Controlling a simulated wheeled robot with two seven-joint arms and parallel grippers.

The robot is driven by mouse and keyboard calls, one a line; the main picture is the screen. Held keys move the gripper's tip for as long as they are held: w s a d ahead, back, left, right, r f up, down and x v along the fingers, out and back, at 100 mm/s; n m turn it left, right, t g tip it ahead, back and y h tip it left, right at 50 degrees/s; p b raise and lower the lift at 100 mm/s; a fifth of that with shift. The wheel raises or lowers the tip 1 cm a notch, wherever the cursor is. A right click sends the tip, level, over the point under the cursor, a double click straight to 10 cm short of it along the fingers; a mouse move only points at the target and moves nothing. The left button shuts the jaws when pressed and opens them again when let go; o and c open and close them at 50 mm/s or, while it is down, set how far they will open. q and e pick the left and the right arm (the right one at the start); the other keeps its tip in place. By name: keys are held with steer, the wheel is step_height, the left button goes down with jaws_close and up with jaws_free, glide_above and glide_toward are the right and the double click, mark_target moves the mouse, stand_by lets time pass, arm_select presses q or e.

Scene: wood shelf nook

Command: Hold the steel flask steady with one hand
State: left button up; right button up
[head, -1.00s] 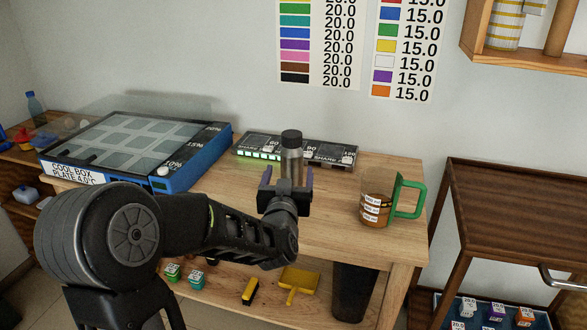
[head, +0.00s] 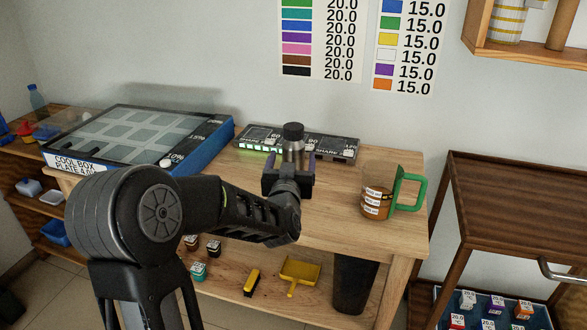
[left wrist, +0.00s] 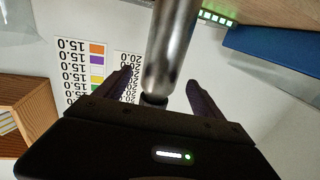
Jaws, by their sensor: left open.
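The steel flask (head: 293,152) stands upright on the wooden table, with a black cap on top. It also shows in the left wrist view (left wrist: 173,45) as a grey metal cylinder between the fingers. My left gripper (head: 291,159) is open, one finger on each side of the flask. In the left wrist view my left gripper (left wrist: 161,86) shows gaps between both fingers and the flask. The flask's lower part is hidden by the gripper in the head view. My right gripper is not in view.
A black strip with lit green lights (head: 258,148) lies behind the flask. A blue-edged cool box plate (head: 195,152) is to the left. A measuring jug with a green handle (head: 375,200) stands to the right. Bare table (head: 330,200) lies between flask and jug.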

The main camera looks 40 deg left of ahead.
arm_select(q)
steer(key=x, duration=0.4)
steer(key=shift+w+a, duration=0.1)
steer(key=shift+w, duration=0.1)
stand_by(0.3)
jaws_close()
stand_by(0.8)
